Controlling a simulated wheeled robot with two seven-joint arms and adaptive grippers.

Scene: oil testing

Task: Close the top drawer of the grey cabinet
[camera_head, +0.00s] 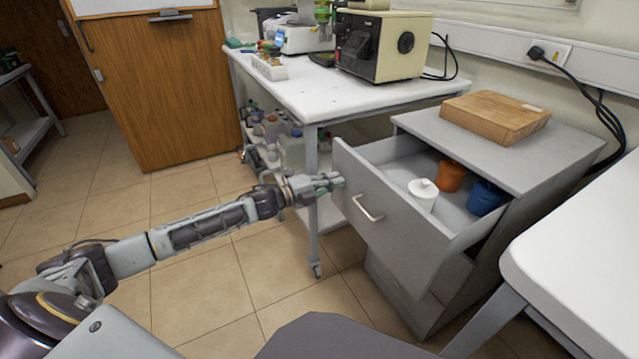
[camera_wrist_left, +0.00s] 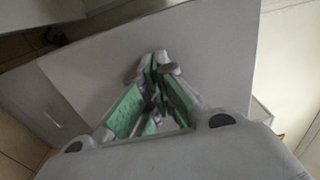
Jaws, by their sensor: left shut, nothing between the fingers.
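The grey cabinet (camera_head: 570,150) stands at the right in the head view. Its top drawer (camera_head: 398,232) is pulled well open, with a silver handle (camera_head: 367,209) on its front. A white bottle (camera_head: 423,194), an orange container (camera_head: 452,176) and a blue container (camera_head: 485,197) stand inside. My left gripper (camera_head: 338,180) is shut and empty, at the drawer front's far left part, beyond the handle. In the left wrist view its green-padded fingers (camera_wrist_left: 157,70) point at a plain grey panel (camera_wrist_left: 205,50); contact cannot be told. My right gripper is out of view.
A wooden block (camera_head: 495,116) lies on the cabinet top. A white table (camera_head: 300,85) with lab equipment stands behind my left gripper, its leg close by. Another white table (camera_head: 585,265) is at the right. Tiled floor is clear at the left.

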